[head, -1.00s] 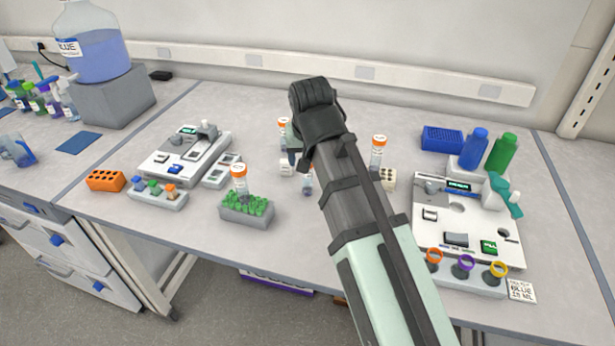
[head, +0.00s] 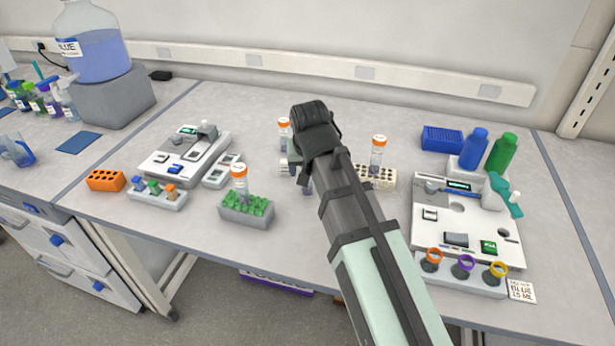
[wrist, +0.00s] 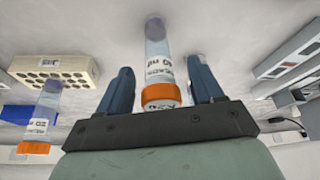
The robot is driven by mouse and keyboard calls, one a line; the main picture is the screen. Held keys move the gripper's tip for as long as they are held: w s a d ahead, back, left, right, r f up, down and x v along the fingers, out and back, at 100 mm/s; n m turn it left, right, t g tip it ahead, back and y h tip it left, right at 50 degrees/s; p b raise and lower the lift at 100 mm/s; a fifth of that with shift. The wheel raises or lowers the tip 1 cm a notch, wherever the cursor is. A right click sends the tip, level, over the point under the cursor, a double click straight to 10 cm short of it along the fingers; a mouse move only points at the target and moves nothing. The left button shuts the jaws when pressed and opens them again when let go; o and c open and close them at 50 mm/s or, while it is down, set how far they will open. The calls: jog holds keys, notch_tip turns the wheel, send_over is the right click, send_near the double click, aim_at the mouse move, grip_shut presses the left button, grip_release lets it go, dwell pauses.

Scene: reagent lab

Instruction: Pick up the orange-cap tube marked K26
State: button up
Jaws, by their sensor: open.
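In the wrist view, an orange-cap tube (wrist: 158,62) with a white label lies in the gap between the two fingers of my gripper (wrist: 158,85). The fingers are apart, with a gap on each side of the tube. Its label is too small and turned to read surely as K26. A second orange-cap tube (wrist: 42,115) shows at the left, outside the fingers. In the head view, orange-cap tubes stand in the green rack (head: 239,180), in the beige rack (head: 379,150) and behind my wrist (head: 284,130). My arm hides the fingertips there.
The beige rack (head: 375,178) is right of my wrist, and the green-topped rack (head: 245,212) is front left. A white instrument (head: 185,155) stands left, and another white station (head: 465,225) right. Blue and green bottles (head: 473,148) stand at the back right. Bench space in front is clear.

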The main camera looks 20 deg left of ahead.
jog(key=c, duration=1)
jog(key=shift+r, duration=0.1)
